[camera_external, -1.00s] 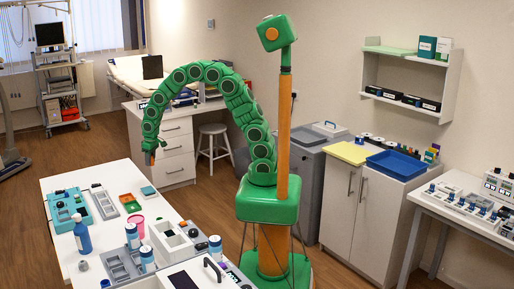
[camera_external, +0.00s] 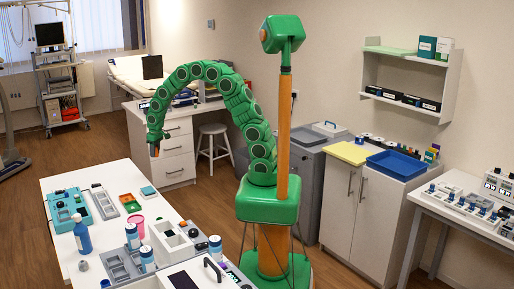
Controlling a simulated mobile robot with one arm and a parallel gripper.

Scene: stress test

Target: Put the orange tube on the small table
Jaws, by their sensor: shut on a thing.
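My gripper (camera_external: 155,143) hangs at the end of my green arm, above the far right part of the white table, pointing down. A small orange thing (camera_external: 157,152), likely the orange tube, shows at its tip; the jaws are shut on it. It is too small to see in detail. A white round stool (camera_external: 213,129) stands on the floor to the right of the gripper, beside the desk. I cannot tell whether it is the small table of the task.
A desk with drawers (camera_external: 178,150) stands behind the gripper. A cabinet with a blue tray (camera_external: 403,163) is at the right.

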